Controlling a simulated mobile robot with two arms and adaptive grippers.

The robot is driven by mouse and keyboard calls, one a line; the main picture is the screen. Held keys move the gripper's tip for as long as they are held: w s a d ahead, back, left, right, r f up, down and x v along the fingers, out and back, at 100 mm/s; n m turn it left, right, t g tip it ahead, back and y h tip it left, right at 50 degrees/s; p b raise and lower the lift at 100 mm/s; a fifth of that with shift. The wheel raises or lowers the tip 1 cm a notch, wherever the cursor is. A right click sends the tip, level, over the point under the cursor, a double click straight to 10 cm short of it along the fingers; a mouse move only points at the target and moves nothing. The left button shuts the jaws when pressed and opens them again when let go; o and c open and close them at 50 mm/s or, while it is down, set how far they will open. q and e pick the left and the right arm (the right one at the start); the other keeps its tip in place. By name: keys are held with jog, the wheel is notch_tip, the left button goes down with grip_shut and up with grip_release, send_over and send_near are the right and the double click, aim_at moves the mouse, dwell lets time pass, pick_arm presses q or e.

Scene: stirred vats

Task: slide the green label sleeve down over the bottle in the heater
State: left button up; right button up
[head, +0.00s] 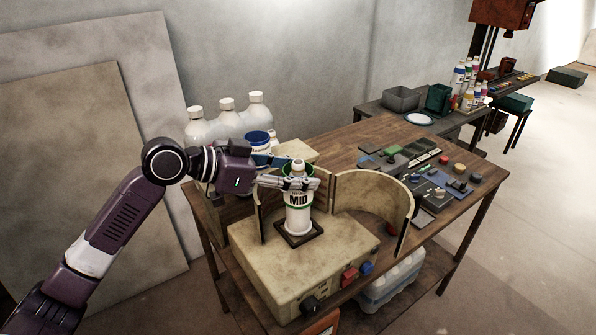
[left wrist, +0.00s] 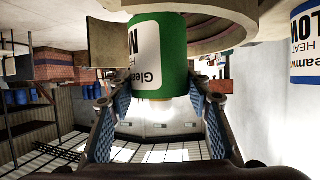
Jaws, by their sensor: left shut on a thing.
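A white bottle (head: 298,226) stands upright on a dark square plate on the cream heater (head: 322,262), between its curved guards. The green label sleeve (head: 299,203), with a white panel reading MID, is around the bottle's body; some white bottle shows below it. My left gripper (head: 299,184) is shut on the sleeve near its upper edge, with the bottle's cap (head: 298,164) above the fingers. In the left wrist view, which is upside down, the sleeve (left wrist: 173,50) shows between the fingers of the left gripper (left wrist: 160,103). My right gripper is not in view.
The curved guard (head: 378,190) rises right of the bottle. Small parts and panels cover the table's right half (head: 425,175). Bare wood shows behind the guards.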

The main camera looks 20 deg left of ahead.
pick_arm(q)
jog(key=shift+f+b, duration=1.9)
jog(key=shift+f, duration=1.1)
jog(key=o, duration=0.8)
jog(key=v, duration=1.2)
